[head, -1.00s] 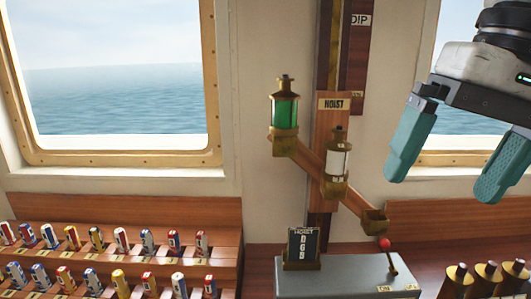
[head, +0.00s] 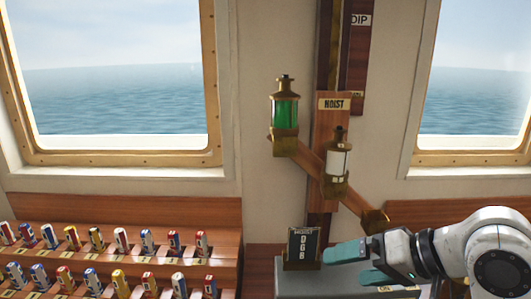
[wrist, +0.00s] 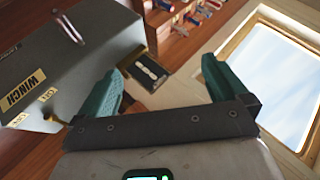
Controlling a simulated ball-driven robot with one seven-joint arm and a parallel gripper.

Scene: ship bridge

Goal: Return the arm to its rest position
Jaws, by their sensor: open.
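My gripper (head: 352,264) is at the lower right of the head view, in front of the grey winch box (head: 305,283). Its two teal fingers are apart and point left, with nothing between them. In the wrist view my gripper (wrist: 160,85) is also open and empty. The winch box (wrist: 70,62) lies to the left there, with its "WINCH" label and a lever (wrist: 67,27). In the head view my arm hides much of the box's right part and the red-knobbed lever.
A dark hoist card (head: 303,246) stands in a brass holder at the box's left. Green (head: 285,108) and white (head: 337,165) lanterns sit on a slanted wooden arm (head: 312,163). A rack (head: 120,240) of rolled flags fills the lower left. Windows are behind.

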